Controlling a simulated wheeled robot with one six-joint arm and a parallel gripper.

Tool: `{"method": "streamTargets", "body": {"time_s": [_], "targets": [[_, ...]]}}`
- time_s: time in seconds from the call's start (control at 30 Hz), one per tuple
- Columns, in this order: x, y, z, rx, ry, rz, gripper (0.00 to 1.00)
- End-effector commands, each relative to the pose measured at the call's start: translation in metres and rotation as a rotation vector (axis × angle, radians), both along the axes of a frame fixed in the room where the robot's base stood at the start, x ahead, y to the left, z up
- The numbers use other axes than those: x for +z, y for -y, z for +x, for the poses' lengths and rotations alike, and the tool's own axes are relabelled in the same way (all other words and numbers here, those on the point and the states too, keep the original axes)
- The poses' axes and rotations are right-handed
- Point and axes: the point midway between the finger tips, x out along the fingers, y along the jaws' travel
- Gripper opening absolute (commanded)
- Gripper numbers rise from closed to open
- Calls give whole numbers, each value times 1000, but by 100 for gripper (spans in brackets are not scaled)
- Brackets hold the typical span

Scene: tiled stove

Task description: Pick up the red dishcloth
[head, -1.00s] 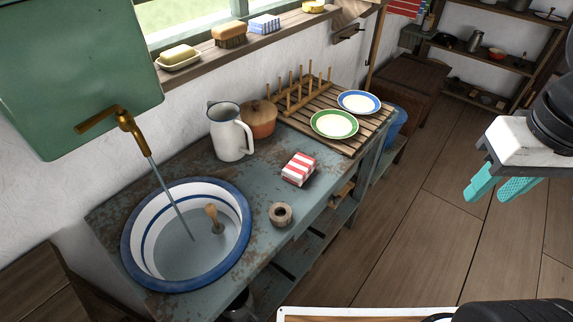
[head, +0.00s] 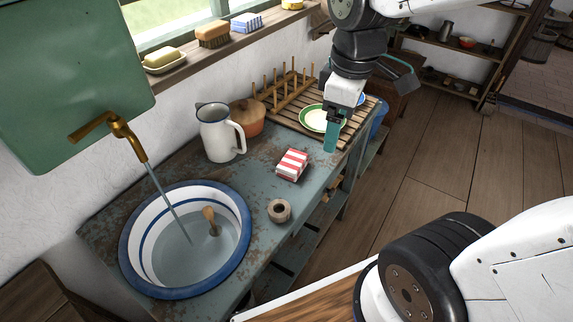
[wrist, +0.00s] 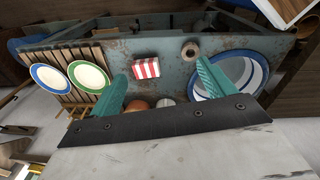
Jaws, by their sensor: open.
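The red dishcloth (head: 292,165), folded into a block with red and white stripes, lies on the worn grey-green washstand top. It also shows in the wrist view (wrist: 146,69), in the gap between the fingers. My gripper (head: 331,137) has teal fingers and is to the right of the cloth in the head view, in front of the plates.
A green-rimmed plate (head: 313,118) rests on a slatted rack (head: 284,112).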

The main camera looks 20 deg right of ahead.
Motion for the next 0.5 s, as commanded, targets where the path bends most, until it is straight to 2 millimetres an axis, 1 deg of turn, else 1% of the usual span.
{"method": "streamTargets", "body": {"time_s": [0.03,0.1,0.17,0.2,0.33,0.4,0.5], "targets": [[-13,-2,19,140,-20,-9,82],[-31,-6,43,357,-30,-21,82],[-48,-9,64,545,-39,-30,82],[-60,-12,76,667,-43,-34,82],[-100,-19,110,1024,-55,-45,82],[-119,-22,123,1181,-59,-49,82],[-140,-26,136,1348,-61,-52,82]]}}
